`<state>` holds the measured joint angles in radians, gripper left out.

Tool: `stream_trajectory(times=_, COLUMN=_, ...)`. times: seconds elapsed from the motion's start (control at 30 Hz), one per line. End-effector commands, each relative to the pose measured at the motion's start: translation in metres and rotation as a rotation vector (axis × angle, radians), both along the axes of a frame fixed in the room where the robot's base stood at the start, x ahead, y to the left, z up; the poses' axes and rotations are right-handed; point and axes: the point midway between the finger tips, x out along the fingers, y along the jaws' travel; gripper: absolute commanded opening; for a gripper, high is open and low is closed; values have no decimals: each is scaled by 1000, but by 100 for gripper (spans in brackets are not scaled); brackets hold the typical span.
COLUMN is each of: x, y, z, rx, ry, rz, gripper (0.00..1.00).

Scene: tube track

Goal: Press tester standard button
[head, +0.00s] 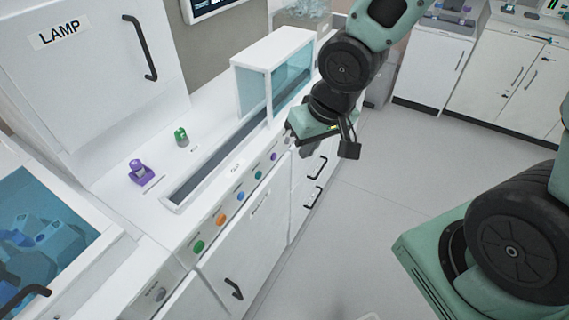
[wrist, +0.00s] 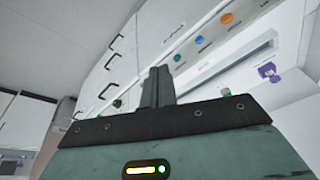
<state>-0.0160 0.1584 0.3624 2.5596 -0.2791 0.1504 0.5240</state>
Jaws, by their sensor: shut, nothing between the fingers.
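A row of round buttons lines the front panel of the white tester counter (head: 205,210): green (head: 199,247), orange (head: 221,219), blue (head: 241,196), teal (head: 258,175) and purple (head: 273,157). Their labels are too small to read, so I cannot tell which is the standard one. My gripper (wrist: 158,72) is shut and empty, its fingers pointing toward the panel in the wrist view. In the head view it is by the far end of the row, fingertips hidden. The wrist view also shows the orange (wrist: 227,18), blue (wrist: 200,40) and teal (wrist: 177,58) buttons.
A purple holder (head: 140,172) and a small green piece (head: 181,136) stand on the counter beside a long dark slot. A glass-sided cover (head: 272,75) stands over the slot's far end. Cabinet handles (head: 315,195) stick out below the panel. The floor (head: 370,225) to the right is clear.

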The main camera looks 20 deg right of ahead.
Motion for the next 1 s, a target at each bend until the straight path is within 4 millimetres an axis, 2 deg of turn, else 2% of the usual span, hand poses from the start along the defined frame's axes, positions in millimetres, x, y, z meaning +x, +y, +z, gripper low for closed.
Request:
stream_trajectory(times=0.03, x=14, y=-14, z=-25, rx=43, ry=-13, rz=-83, gripper=0)
stream_trajectory(times=0.1, x=32, y=-29, z=-45, rx=116, ry=-39, rz=-185, gripper=0)
stream_trajectory(times=0.23, x=55, y=-54, z=-79, rx=284, ry=-68, rz=-369, gripper=0)
stream_trajectory(times=0.4, x=70, y=-79, z=-112, rx=534, ry=-69, rz=-578, gripper=0)
stream_trajectory(times=0.5, x=73, y=-88, z=-122, rx=662, ry=-57, rz=-669, gripper=0)
stream_trajectory(times=0.7, x=75, y=-97, z=-128, rx=813, ry=-35, rz=-762, gripper=0)
stream_trajectory(times=1.0, x=75, y=-97, z=-127, rx=835, ry=-31, rz=-772, gripper=0)
